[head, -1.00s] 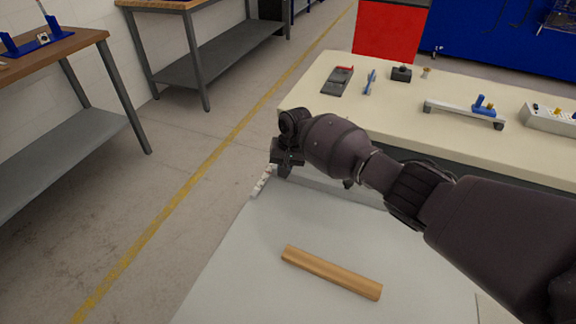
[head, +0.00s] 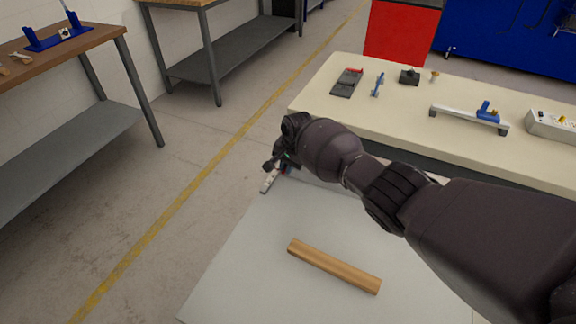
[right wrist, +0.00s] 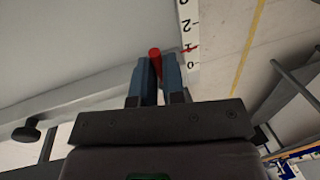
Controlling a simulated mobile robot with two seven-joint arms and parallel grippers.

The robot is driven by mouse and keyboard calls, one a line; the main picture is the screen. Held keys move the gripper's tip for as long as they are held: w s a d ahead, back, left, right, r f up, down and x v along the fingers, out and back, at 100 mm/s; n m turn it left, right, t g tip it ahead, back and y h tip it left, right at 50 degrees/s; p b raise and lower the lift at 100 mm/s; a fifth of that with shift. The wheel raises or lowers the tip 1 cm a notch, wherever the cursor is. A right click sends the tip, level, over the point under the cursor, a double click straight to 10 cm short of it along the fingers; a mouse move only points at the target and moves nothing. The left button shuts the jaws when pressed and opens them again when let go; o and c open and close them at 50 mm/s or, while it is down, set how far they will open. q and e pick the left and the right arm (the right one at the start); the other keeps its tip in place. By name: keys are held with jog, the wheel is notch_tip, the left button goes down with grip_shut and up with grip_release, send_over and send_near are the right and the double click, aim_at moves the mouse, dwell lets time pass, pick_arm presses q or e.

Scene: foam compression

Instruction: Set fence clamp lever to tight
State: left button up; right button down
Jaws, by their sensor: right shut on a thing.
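My right gripper (head: 279,166) is at the far left corner of the pale table top, by the end of the fence. In the right wrist view its two blue-grey fingers (right wrist: 157,80) are shut on the red clamp lever (right wrist: 155,61), whose rounded red end shows between and beyond the tips. The grey fence (right wrist: 70,97) runs to the left from the gripper. A white scale with black numbers (right wrist: 187,30) lies just right of the fingers; it also shows in the head view (head: 268,182). The lever's base is hidden behind the gripper. My left gripper is not in view.
A wooden strip (head: 334,266) lies on the pale table top (head: 245,265), clear of my arm. A cream bench (head: 400,117) with several tools stands behind my right arm. A black knob (right wrist: 25,134) sticks out by the fence.

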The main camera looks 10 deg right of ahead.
jog(key=c, duration=1.2)
grip_release()
jog(key=shift+r, duration=0.3)
notch_tip(320, 180, up, 10)
jog(key=s+d+p, duration=0.1)
jog(key=p, duration=0.3)
jog(key=shift+s+d, duration=0.15)
jog(key=shift+d, duration=0.25)
